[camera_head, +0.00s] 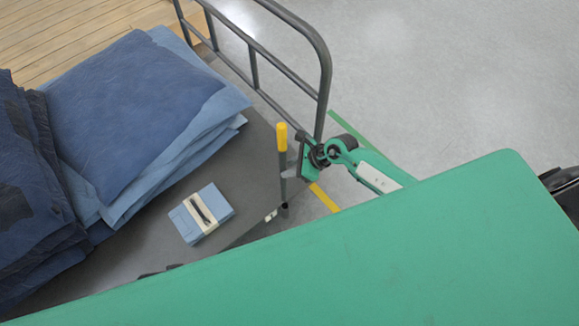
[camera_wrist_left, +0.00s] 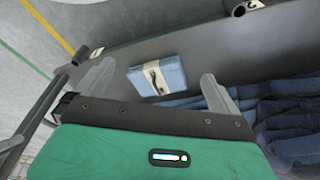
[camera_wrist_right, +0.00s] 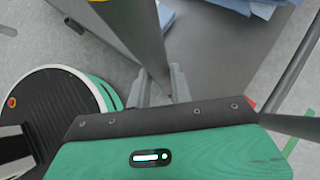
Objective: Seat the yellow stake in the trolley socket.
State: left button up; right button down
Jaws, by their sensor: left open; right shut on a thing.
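The yellow stake, a grey pole with a yellow top (camera_head: 282,138), stands nearly upright at the trolley's edge. My right gripper (camera_head: 292,175) is shut around its shaft; the right wrist view shows the grey shaft (camera_wrist_right: 146,38) running between the fingers (camera_wrist_right: 160,88). The stake's lower end overlaps a dark socket (camera_head: 285,209) on the edge of the trolley deck (camera_head: 250,165); I cannot tell whether it is inside. My left gripper (camera_wrist_left: 160,92) is open and empty, out of the head view. Its view shows a dark socket (camera_wrist_left: 81,55) beside a white label.
Blue folded cloth stacks (camera_head: 140,100) fill the trolley's left side. A strapped blue bundle (camera_head: 201,214) lies on the deck. The grey handrail (camera_head: 322,70) rises behind the stake. Open floor (camera_head: 430,80) lies beyond.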

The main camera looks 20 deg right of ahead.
jog(key=shift+r, duration=0.1)
pick_arm(q)
jog(key=shift+t, duration=0.4)
jog(key=shift+r+b, duration=1.3)
jog(key=shift+r, duration=1.4)
pick_arm(e)
jog(key=shift+m+t, duration=0.3)
jog(key=shift+m, duration=0.1)
jog(key=shift+f, duration=2.8)
pick_arm(q)
jog(key=shift+r+p, duration=0.6)
pick_arm(e)
jog(key=shift+s, duration=0.1)
pick_arm(q)
jog(key=shift+s+x, duration=0.2)
jog(key=shift+x, duration=0.65)
jog(key=shift+s+x, duration=0.2)
jog(key=shift+x, duration=0.6)
